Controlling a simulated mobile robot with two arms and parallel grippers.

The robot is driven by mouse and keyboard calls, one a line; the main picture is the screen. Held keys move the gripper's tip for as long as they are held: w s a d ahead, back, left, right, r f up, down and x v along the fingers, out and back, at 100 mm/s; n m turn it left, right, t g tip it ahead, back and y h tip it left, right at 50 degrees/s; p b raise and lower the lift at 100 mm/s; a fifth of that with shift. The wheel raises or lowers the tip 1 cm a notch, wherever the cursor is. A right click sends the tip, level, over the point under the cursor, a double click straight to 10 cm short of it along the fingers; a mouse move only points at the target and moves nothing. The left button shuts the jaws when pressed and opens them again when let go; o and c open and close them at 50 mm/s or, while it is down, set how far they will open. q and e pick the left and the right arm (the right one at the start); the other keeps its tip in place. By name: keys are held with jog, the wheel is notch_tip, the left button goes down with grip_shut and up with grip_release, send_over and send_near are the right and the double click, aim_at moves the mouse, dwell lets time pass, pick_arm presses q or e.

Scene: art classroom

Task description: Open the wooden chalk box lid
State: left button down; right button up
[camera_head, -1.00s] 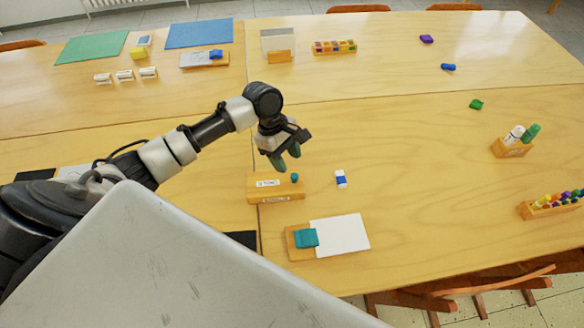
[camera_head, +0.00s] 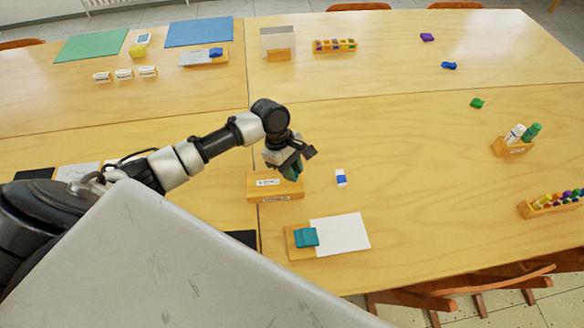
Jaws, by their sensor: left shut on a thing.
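The wooden chalk box (camera_head: 260,194) sits on the table near the middle, with white labels on its front and top. Its lid (camera_head: 256,181) looks flat on the box. My left gripper (camera_head: 292,174) points down at the right part of the lid and is shut on the small teal knob there. The fingers hide the knob. My right gripper is not in view.
A white and blue eraser (camera_head: 341,178) lies just right of the box. A wooden board with a teal cloth (camera_head: 306,237) and a white sheet (camera_head: 341,234) is in front. Marker holders (camera_head: 514,147) stand at the right. The table's right middle is mostly clear.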

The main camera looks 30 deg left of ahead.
aim_at(275, 185)
pick_arm(q)
jog(key=shift+a+r+p, duration=0.15)
jog(key=shift+p, duration=0.2)
jog(key=s+a+p, duration=0.1)
jog(key=p, duration=0.1)
jog(key=s+a+p, duration=0.1)
jog(key=a+p, duration=0.1)
jog(key=s+a+p, duration=0.1)
jog(key=p, duration=0.1)
jog(key=shift+s+a+r, duration=0.2)
jog(key=shift+a+r, duration=0.05)
jog(key=shift+r, duration=0.05)
jog(key=s+a+p, duration=0.1)
jog(key=a, duration=0.1)
jog(key=s+a+p, duration=0.1)
jog(key=s+a, duration=0.1)
jog(key=s+a+p, duration=0.1)
jog(key=a+p, duration=0.1)
jog(key=shift+s+f, duration=0.2)
jog(key=shift+f, duration=0.1)
jog(key=shift+s+a+f, duration=0.15)
jog(key=shift+s+a, duration=0.05)
jog(key=shift+a, duration=0.25)
jog(key=c, duration=1)
grip_release()
jog(key=shift+d, duration=0.1)
jog(key=v, duration=1)
jog(key=shift+r+b, duration=0.35)
jog(key=shift+r, duration=0.05)
